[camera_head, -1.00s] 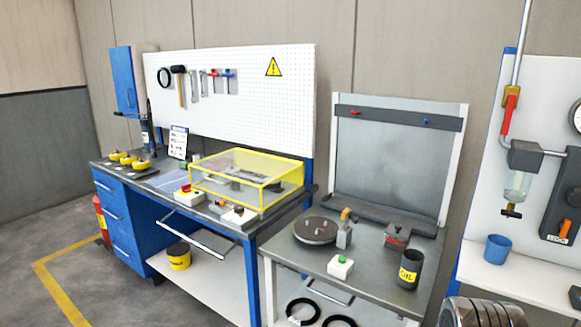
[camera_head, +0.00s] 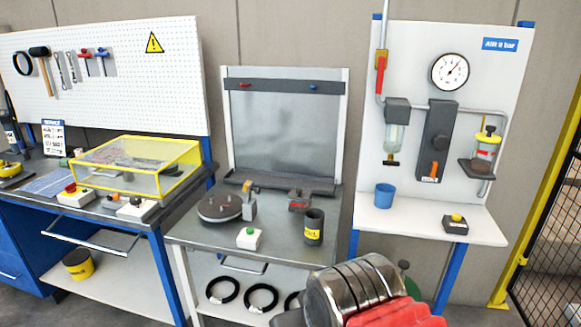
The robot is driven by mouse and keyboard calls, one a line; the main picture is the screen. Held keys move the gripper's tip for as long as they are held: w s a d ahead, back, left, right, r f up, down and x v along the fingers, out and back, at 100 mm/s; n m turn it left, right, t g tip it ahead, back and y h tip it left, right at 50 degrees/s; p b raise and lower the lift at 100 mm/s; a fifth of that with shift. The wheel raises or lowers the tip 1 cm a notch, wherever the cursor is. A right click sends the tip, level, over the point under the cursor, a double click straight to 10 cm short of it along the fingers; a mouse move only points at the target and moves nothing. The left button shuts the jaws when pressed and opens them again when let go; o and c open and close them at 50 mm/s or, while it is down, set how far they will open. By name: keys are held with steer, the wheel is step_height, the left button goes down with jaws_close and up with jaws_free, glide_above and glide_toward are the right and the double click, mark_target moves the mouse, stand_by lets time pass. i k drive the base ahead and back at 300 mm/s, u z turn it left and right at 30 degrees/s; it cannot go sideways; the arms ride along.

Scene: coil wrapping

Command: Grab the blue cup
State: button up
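The blue cup (camera_head: 384,195) stands upright on the white shelf (camera_head: 405,224) of the air-panel station, near the shelf's left end. Nothing covers it and nothing touches its sides. My gripper cannot be made out in this view. A silver ribbed part with a red part beside it, apparently of my arm, shows at the bottom, below the shelf in the picture.
Above are a gauge (camera_head: 450,72) and pipes. Left of the shelf, a grey bench (camera_head: 190,234) holds a dark can (camera_head: 314,227) and a turntable (camera_head: 220,207). A yellow-framed fence (camera_head: 545,190) stands at right.

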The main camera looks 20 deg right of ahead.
mark_target(384, 196)
steer(key=z, duration=0.1)
steer(key=i, duration=1.1)
steer(key=z, duration=0.5)
